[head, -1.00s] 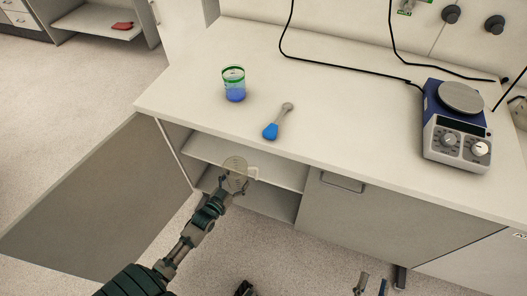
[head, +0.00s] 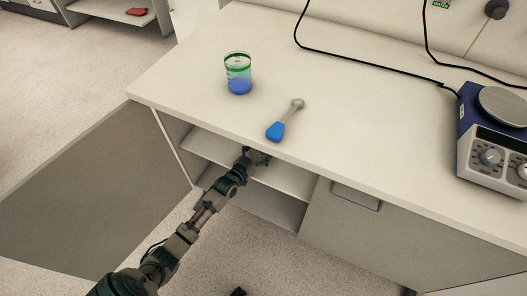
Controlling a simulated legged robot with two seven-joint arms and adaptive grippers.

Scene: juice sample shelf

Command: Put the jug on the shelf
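The shelf (head: 292,181) is a white board inside the open cabinet under the counter. My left gripper (head: 261,158) reaches into the cabinet opening, just above the shelf and below the counter's front edge. Its fingertips are partly hidden by the counter, so I cannot see whether they are open or shut. The jug does not show now; the counter may cover it.
The cabinet door (head: 95,195) stands open at the left. A beaker (head: 238,75) with blue liquid and a blue-ended tool (head: 276,130) are on the counter (head: 350,135). A hotplate device (head: 492,145) stands at the right. A closed cabinet front (head: 365,235) is beside the opening.

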